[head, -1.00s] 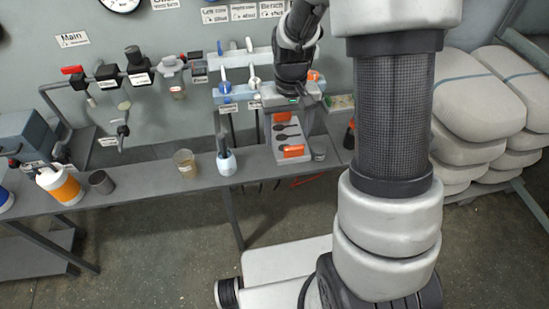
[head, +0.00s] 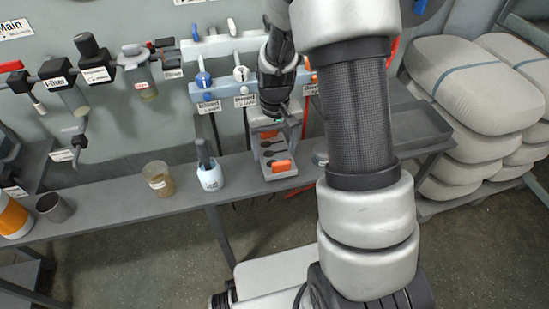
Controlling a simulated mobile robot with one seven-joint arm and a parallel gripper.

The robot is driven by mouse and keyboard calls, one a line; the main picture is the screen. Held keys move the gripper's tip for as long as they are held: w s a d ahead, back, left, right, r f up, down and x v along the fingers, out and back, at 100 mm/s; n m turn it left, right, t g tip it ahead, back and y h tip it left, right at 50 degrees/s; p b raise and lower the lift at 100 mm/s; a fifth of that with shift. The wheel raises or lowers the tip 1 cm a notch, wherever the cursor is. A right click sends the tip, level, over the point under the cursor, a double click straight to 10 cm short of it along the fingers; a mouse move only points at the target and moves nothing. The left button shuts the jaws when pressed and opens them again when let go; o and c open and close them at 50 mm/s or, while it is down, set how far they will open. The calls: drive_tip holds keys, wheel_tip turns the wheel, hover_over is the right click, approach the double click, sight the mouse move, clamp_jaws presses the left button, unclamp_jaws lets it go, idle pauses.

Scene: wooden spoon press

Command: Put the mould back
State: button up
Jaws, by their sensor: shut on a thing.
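The mould (head: 266,153) is a pale grey slab with dark spoon-shaped hollows and orange parts at its near and far ends. It is at the back of the grey bench, in the middle of the head view. My gripper (head: 276,117) is at the far end of the mould, pointing down, and is shut on it as far as I can see. The fingertips are small and partly hidden, so the exact grip is unclear. I cannot tell whether the mould rests on the bench or is slightly raised.
A blue-white pot (head: 210,177) with a dark tool and a cup of brownish liquid (head: 158,180) stand left of the mould. A metal cup (head: 53,207) is farther left. Labelled valves (head: 96,60) line the wall. Stacked sacks (head: 475,85) are at right. Bare bench lies between the cups.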

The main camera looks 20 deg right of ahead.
sight(275, 153)
drive_tip(key=shift+f+b, duration=0.35)
drive_tip(key=shift+f, duration=1.3)
drive_tip(key=shift+f, duration=0.15)
drive_tip(key=o, duration=1.3)
drive_tip(key=shift+f, duration=0.1)
drive_tip(key=o, duration=0.4)
drive_tip(key=shift+o, duration=0.2)
